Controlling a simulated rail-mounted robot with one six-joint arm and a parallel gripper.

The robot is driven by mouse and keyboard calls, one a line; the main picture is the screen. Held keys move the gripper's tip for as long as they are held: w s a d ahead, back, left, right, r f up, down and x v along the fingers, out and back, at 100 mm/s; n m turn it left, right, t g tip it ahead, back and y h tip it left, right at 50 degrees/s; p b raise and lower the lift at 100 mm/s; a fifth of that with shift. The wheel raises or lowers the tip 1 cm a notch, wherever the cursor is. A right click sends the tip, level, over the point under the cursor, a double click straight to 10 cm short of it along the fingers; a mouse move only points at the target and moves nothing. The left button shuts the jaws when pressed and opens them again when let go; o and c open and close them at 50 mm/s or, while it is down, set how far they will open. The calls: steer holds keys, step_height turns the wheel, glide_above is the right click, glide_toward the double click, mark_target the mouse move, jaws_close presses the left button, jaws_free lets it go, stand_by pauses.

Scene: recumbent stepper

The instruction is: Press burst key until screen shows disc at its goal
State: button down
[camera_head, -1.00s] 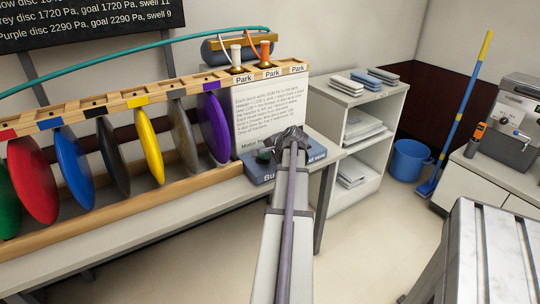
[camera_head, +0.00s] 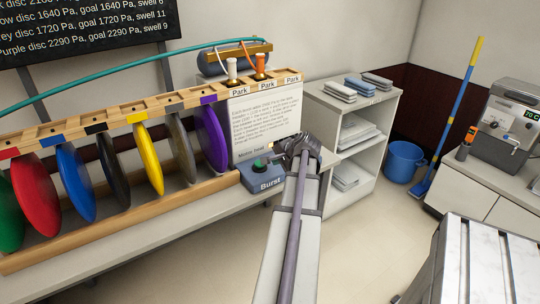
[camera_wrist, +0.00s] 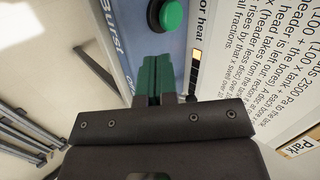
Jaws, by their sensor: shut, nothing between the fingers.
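The blue-grey burst box (camera_head: 262,180), labelled "Burst", stands at the bench's right end. Its round green key (camera_head: 258,163) is uncovered in the head view and shows near the top of the wrist view (camera_wrist: 172,14). My gripper (camera_head: 280,150) is just right of the box, fingers together and empty. In the wrist view its green fingertips (camera_wrist: 155,72) are below the key in the picture, apart from it. The dark screen (camera_head: 90,28) is cut off by the frame; legible lines read grey disc 1720 Pa, goal 1720 Pa, and purple disc 2290 Pa, goal 2290 Pa.
Several coloured discs, including a yellow one (camera_head: 148,160) and a purple one (camera_head: 211,140), hang beneath the wooden rail (camera_head: 120,120). A printed card (camera_head: 265,120) stands behind the box. A white shelf (camera_head: 355,130) is to the right. Open floor lies in front.

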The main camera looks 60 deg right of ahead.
steer(key=p+v, duration=0.2)
steer(key=v, duration=0.3)
steer(key=w+a+n+g+y+p, duration=0.1)
steer(key=a+n, duration=0.6)
steer(key=a, duration=1.1)
steer(key=w+a+n+g+p, duration=0.3)
steer(key=w+a+n+g, duration=0.2)
steer(key=a, duration=1.3)
steer(key=w+a+n+g+y+p, duration=0.1)
steer(key=w+a+n, duration=0.5)
steer(key=a, duration=1.2)
steer(key=r+n+g+p, duration=0.1)
steer(key=n, duration=0.2)
steer(key=shift+w+a+g+y, duration=0.3)
steer(key=shift+w+g, duration=0.1)
